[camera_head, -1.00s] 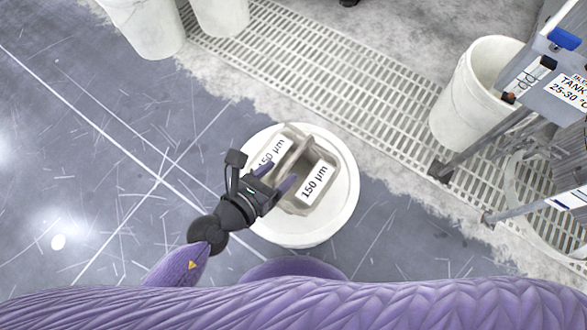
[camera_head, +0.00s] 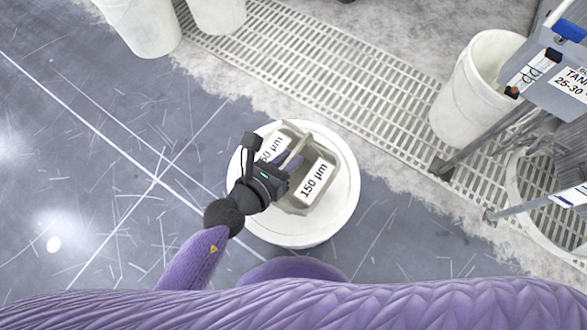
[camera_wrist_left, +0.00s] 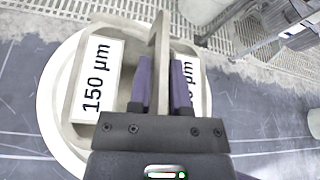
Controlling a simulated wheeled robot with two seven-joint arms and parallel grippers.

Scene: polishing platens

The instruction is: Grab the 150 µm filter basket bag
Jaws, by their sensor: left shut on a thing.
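The 150 µm filter basket bag (camera_head: 323,207) is a beige, open-topped basket with white "150 µm" labels and a raised handle across its middle. It stands on a round white lid or bucket top (camera_head: 345,207). My left gripper (camera_head: 291,163) is over the basket, its purple fingers shut on the handle. In the left wrist view the handle (camera_wrist_left: 160,50) runs between the two fingers (camera_wrist_left: 160,85), with a label (camera_wrist_left: 98,75) to the left and another partly hidden behind the right finger. My right gripper is not in view.
White buckets (camera_head: 140,25) stand at the top left beside a floor grating (camera_head: 300,55). Another white bucket (camera_head: 475,95) and a metal frame with a tank sign (camera_head: 570,85) stand at the right. The grey floor at the left is clear.

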